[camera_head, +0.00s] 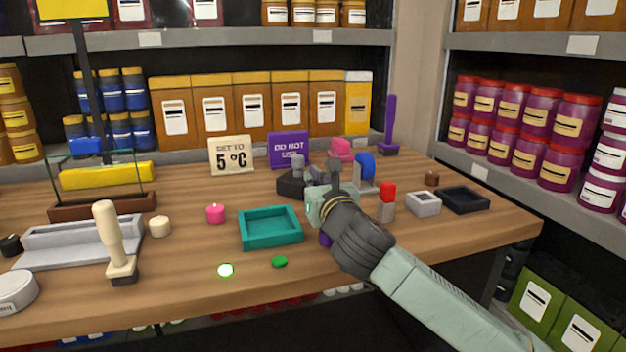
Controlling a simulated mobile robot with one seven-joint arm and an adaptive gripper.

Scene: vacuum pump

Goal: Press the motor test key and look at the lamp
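My gripper (333,190) reaches in from the lower right over the wooden table, its dark wrist hiding part of what is behind and below it. I cannot tell whether its fingers are open or shut. A dark grey device (291,184) with a lighter knob stands just left of and behind it. A small bright disc (226,270), white with a green rim, lies near the table's front edge and looks lit. A darker green disc (279,261) lies to its right. I cannot tell for certain which thing is the motor test key or the lamp.
A teal tray (270,240) stands left of my gripper. A red-topped block (387,203), a white box (424,204) and a black tray (466,200) stand to its right. A sign (231,155) reads "SET TO 5 °C"; a purple sign (288,150) reads "DO NOT USE".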

